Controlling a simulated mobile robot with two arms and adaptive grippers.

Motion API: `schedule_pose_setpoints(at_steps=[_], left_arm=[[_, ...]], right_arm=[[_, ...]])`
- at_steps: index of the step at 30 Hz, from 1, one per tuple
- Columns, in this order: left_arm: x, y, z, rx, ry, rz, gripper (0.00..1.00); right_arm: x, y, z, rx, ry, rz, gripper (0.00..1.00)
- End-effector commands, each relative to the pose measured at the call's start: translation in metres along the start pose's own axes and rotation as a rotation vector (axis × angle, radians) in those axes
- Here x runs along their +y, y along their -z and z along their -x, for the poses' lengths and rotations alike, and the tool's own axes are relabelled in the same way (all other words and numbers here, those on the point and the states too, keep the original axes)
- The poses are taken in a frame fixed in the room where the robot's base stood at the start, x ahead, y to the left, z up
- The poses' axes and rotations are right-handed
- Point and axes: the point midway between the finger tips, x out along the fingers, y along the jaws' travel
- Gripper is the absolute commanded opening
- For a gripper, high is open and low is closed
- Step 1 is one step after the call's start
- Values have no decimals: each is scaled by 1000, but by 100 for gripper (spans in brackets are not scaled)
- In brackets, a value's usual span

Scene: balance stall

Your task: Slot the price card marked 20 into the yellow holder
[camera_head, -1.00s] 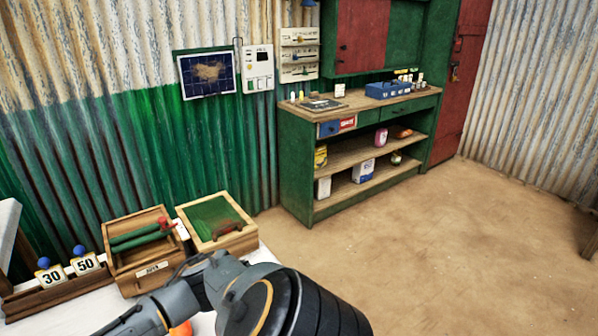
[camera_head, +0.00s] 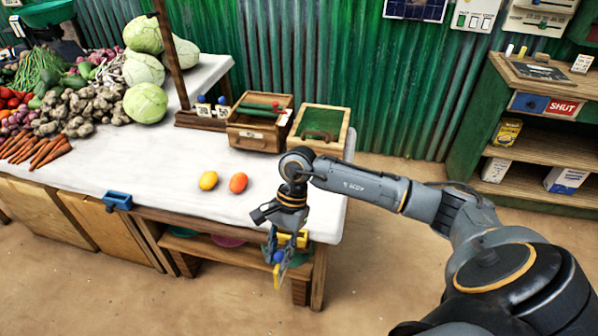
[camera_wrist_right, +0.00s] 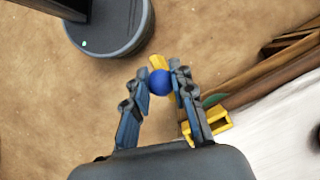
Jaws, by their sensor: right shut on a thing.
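My right gripper (camera_head: 278,258) hangs just off the table's front edge, shut on the blue knob (camera_wrist_right: 159,82) of a price card. The card's yellow part (camera_head: 277,277) shows below the knob, seen almost edge-on; its number cannot be read. The knob sits between the fingertips in the wrist view (camera_wrist_right: 159,85). The yellow holder (camera_head: 300,238) is fixed at the table's front edge, beside and partly behind the gripper. It also shows right of the fingers in the wrist view (camera_wrist_right: 218,124), apart from the card. My left gripper is not in view.
A blue holder (camera_head: 118,201) is on the same edge further left. Cards with blue knobs stand in a wooden rack (camera_head: 190,121) at the back. Two wooden boxes, a lemon (camera_head: 208,180) and an orange fruit (camera_head: 238,182) are on the table. Floor is open in front.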

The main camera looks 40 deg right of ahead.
Motion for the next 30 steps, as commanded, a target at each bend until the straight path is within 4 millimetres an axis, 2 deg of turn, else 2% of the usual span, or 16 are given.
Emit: schedule_pose_setpoints(at_steps=[1,6,10,15,21,30], left_arm=[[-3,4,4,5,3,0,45],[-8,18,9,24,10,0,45],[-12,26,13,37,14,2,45],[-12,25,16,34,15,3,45],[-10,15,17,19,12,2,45],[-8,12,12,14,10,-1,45]], right_arm=[[-6,8,13,0,63,-138,0],[-27,34,51,2,263,-577,0],[-38,53,81,3,395,-864,0],[-47,72,113,2,520,-1144,0],[-50,84,131,3,586,-1305,0],[-50,88,126,3,594,-1326,0]])
